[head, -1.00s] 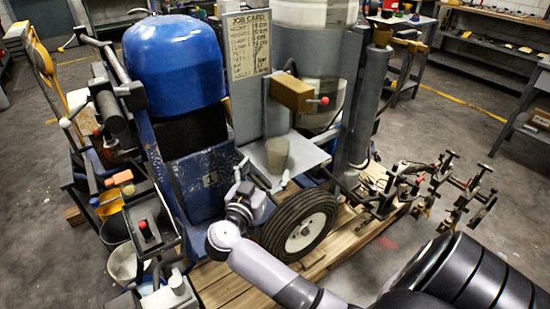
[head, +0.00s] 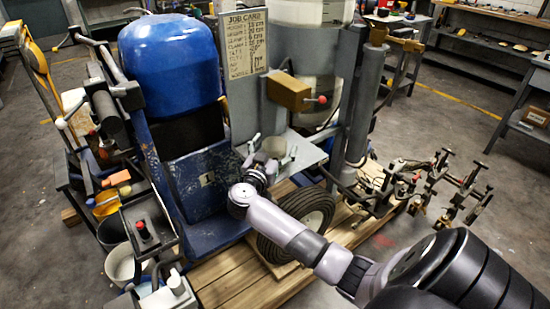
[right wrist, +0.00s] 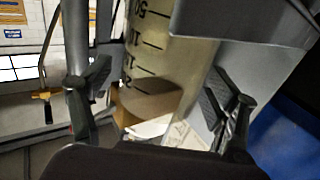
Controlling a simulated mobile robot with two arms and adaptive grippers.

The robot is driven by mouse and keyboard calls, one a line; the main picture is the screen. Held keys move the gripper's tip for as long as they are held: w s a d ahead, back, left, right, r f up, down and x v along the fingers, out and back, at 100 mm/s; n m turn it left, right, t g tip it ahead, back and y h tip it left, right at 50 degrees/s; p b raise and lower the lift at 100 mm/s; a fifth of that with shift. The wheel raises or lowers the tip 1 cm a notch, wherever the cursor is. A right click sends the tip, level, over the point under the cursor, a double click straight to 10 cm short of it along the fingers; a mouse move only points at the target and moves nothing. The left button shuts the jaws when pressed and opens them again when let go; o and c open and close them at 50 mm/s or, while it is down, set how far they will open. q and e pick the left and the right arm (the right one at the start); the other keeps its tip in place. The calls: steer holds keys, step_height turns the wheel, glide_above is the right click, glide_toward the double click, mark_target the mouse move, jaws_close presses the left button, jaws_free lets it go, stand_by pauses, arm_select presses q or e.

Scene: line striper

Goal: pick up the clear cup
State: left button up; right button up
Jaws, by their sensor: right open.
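The clear cup (head: 274,147), grey-beige and small, stands on the grey shelf (head: 308,152) of the striper in the head view. My right gripper (head: 263,158) is open at the front left of the cup, close to it. Its fingers partly cover the cup's lower part, and I cannot tell whether they touch it. In the right wrist view the open fingers (right wrist: 163,100) spread wide, with a translucent cylinder with black marks (right wrist: 150,55) showing between them. My left gripper is not in view.
A tan box with a red knob (head: 288,92) sits above the shelf, beside the job card (head: 243,45). A blue tank (head: 172,60) stands to the left and a grey post (head: 362,100) to the right. A black tyre (head: 305,215) is below the shelf.

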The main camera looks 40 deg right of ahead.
steer(key=shift+c, duration=0.6)
steer(key=c, duration=1.1)
steer(key=shift+r, duration=0.1)
